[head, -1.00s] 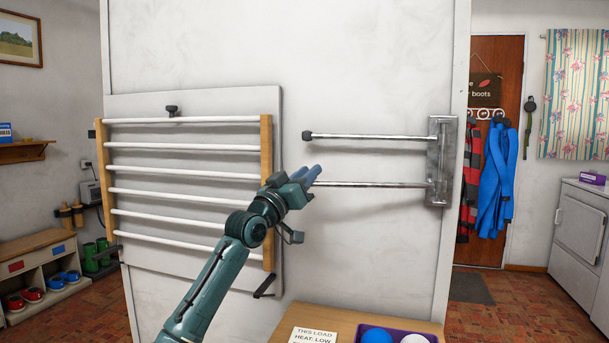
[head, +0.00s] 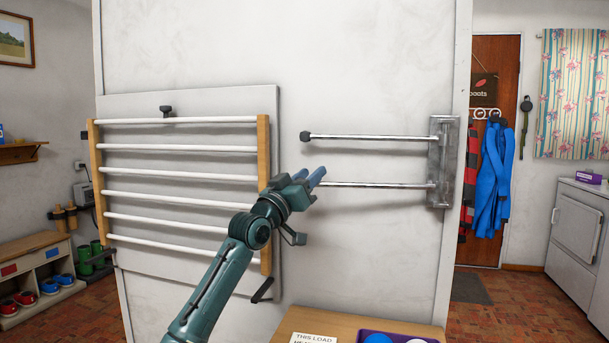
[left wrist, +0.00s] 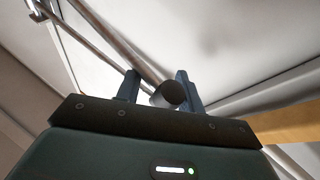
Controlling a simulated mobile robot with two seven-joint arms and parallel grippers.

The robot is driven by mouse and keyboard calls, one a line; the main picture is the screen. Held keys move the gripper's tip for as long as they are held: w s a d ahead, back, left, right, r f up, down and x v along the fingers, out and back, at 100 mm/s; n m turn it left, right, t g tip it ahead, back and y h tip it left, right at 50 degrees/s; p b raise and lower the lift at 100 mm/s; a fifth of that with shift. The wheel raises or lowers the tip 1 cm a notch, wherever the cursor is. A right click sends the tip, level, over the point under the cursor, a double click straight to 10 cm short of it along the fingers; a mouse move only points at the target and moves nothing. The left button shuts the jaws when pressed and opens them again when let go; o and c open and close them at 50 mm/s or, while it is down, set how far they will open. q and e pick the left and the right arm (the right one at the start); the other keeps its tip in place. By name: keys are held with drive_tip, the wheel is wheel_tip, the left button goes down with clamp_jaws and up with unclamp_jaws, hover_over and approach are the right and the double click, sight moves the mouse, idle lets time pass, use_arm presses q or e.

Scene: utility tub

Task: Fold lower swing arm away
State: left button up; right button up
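The lower swing arm (head: 380,185) is a bright metal rod that reaches left from a grey wall bracket (head: 442,160). The upper swing arm (head: 375,137) runs parallel above it and ends in a dark knob. My left gripper (head: 316,178) is at the free end of the lower arm and hides that end in the head view. In the left wrist view, the lower arm's dark end knob (left wrist: 170,95) shows between the two fingers of my left gripper (left wrist: 160,88). A gap shows beside the knob, so the fingers look open. My right gripper is out of view.
A drying rack (head: 185,180) with white bars and wooden sides is on the wall panel to the left. A wooden table (head: 300,325) with a card and a purple tray (head: 362,335) stands below. The wall between the rack and bracket is otherwise bare.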

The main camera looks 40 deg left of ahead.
use_arm(q)
drive_tip(key=shift+o, duration=1.1)
drive_tip(key=shift+w+d+f, duration=0.25)
drive_tip(key=shift+w+f, duration=0.15)
drive_tip(key=shift+f, duration=0.3)
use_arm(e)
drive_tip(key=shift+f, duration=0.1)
use_arm(q)
drive_tip(key=a+r+b+v, duration=0.1)
drive_tip(key=b+v, duration=0.2)
drive_tip(key=v, duration=1)
drive_tip(key=shift+s+d, duration=0.35)
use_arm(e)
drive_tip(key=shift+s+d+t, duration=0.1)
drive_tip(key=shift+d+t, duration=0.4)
